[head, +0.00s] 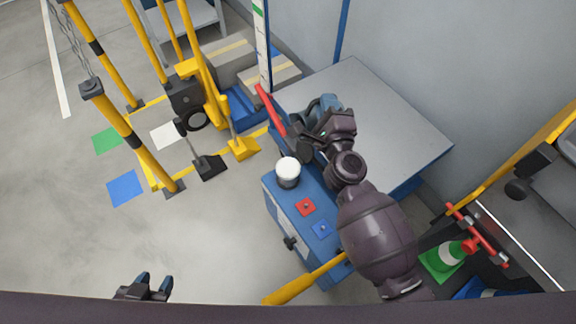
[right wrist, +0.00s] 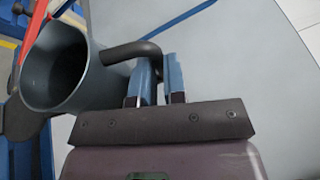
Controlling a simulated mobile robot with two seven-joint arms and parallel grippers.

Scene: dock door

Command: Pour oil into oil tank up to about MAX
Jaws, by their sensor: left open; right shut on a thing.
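A blue-grey jug (head: 318,106) is held by its dark handle in my right gripper (head: 325,128), above the near left edge of the grey table top. In the right wrist view the jug (right wrist: 62,68) has its round mouth toward the camera, and the handle lies between the fingers of my right gripper (right wrist: 156,80). I see no oil inside it. A blue cabinet (head: 300,235), possibly the oil tank, stands nearer, with a white-topped round cap or filler (head: 288,170) on it. No MAX mark is readable. My left gripper (head: 146,285) is open and empty at the bottom left.
A red bar (head: 270,110) slants up beside the jug. The grey table top (head: 385,115) is otherwise clear. Yellow posts (head: 135,140) and boxes (head: 225,60) stand at the left and back.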

